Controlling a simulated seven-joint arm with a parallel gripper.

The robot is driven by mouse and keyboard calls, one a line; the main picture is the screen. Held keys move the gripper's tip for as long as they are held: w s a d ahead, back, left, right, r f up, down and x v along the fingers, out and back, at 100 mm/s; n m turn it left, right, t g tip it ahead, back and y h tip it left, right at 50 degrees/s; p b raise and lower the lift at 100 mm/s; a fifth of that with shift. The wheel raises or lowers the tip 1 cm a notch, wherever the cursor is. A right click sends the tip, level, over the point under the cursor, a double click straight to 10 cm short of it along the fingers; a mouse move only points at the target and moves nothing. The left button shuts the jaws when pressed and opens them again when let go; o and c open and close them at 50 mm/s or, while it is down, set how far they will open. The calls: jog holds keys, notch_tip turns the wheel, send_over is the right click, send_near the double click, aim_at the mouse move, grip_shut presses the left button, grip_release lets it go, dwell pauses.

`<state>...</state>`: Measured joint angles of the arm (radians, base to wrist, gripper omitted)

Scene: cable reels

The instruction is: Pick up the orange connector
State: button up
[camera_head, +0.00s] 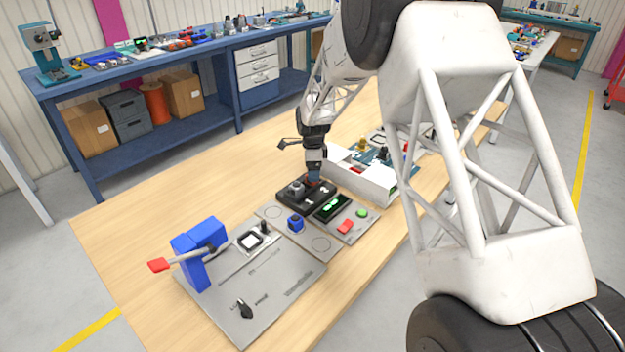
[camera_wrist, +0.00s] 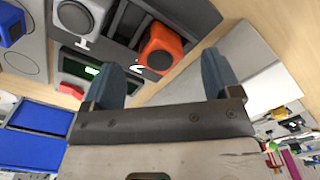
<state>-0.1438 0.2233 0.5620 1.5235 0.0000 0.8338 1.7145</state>
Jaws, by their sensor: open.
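The orange connector (camera_wrist: 160,48), a block with a dark round face, sits in the black holder (camera_head: 306,199) beside the number 2 in the wrist view. My gripper (camera_wrist: 162,62) is open, with one blue-grey finger to each side of the connector in that view. I cannot tell how far the fingertips are from it. In the head view my gripper (camera_head: 314,179) is pointed down over the right part of the holder and mostly hides the connector.
A grey connector (camera_wrist: 77,16) sits by the number 1 in the same holder. A white box (camera_head: 380,192) with loose parts stands close behind my gripper. A panel with a green display (camera_head: 332,207) and a blue lever press (camera_head: 197,252) stand nearer. The table's left side is clear.

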jog(key=shift+f, duration=1.25)
jog(key=c, duration=1)
jog(key=shift+r, duration=0.2)
jog(key=shift+r, duration=0.5)
jog(key=shift+s+r, duration=0.2)
jog(key=shift+r, duration=0.4)
jog(key=shift+s+r, duration=0.2)
jog(key=shift+r, duration=0.35)
jog(key=s, duration=0.5)
jog(key=s+d+r, duration=0.1)
jog(key=s, duration=0.4)
jog(key=s+d, duration=0.1)
jog(key=s, duration=0.4)
jog(key=shift+d+r, duration=0.1)
jog(key=shift+r, duration=0.05)
